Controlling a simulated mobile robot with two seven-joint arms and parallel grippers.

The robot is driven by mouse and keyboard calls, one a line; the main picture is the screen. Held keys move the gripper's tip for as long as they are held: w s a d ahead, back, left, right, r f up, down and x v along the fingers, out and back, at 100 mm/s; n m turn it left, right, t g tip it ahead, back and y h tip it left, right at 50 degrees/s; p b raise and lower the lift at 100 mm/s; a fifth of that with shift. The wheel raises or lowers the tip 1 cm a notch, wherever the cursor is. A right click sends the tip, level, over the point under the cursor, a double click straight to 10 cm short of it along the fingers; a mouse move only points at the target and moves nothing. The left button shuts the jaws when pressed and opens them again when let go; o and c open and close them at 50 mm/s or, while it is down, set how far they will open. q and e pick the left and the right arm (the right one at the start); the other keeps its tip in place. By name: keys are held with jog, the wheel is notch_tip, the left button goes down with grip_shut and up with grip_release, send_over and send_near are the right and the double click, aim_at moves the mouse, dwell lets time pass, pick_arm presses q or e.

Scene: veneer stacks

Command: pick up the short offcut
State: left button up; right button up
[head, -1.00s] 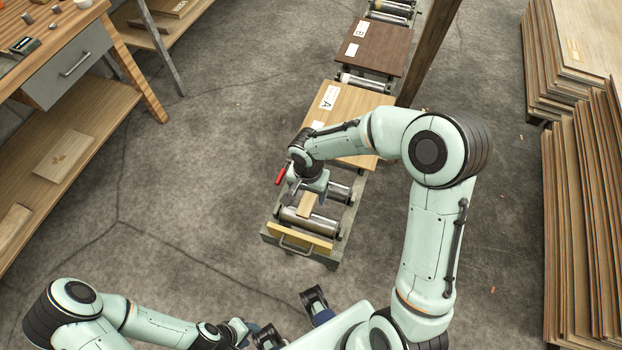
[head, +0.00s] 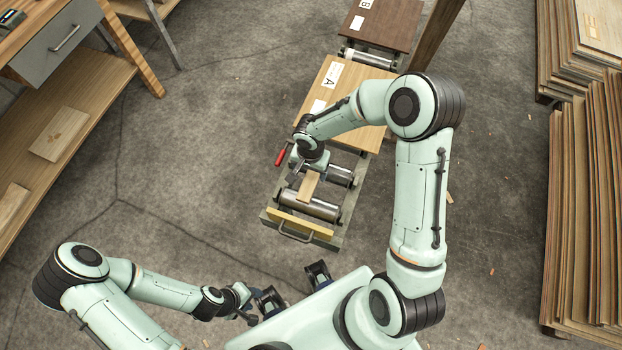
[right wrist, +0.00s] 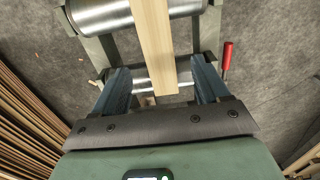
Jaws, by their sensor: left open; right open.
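The short offcut (head: 309,186) is a pale wooden strip lying across the rollers at the near end of the roller conveyor. In the right wrist view the offcut (right wrist: 154,45) runs from the top edge down between the fingers. My right gripper (right wrist: 163,85) is open, with one finger on each side of the offcut and visible gaps. Whether the fingertips are down at the strip's height I cannot tell. In the head view my right gripper (head: 298,179) is at the offcut, partly hidden by its own wrist. My left gripper (head: 246,310) is open, low and away from the conveyor.
Board A (head: 345,88) and darker board B (head: 380,22) lie further along the conveyor. A yellow strip (head: 300,223) and handle close its near end. A red lever (head: 281,156) sticks out beside it. Veneer stacks (head: 582,200) stand right, a workbench (head: 70,105) left.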

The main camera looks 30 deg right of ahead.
aim_at(311, 178)
jog(key=f, duration=0.5)
jog(key=shift+w+d+f, duration=0.1)
jog(key=shift+d, duration=0.15)
jog(key=c, duration=1.2)
jog(key=shift+o, duration=0.2)
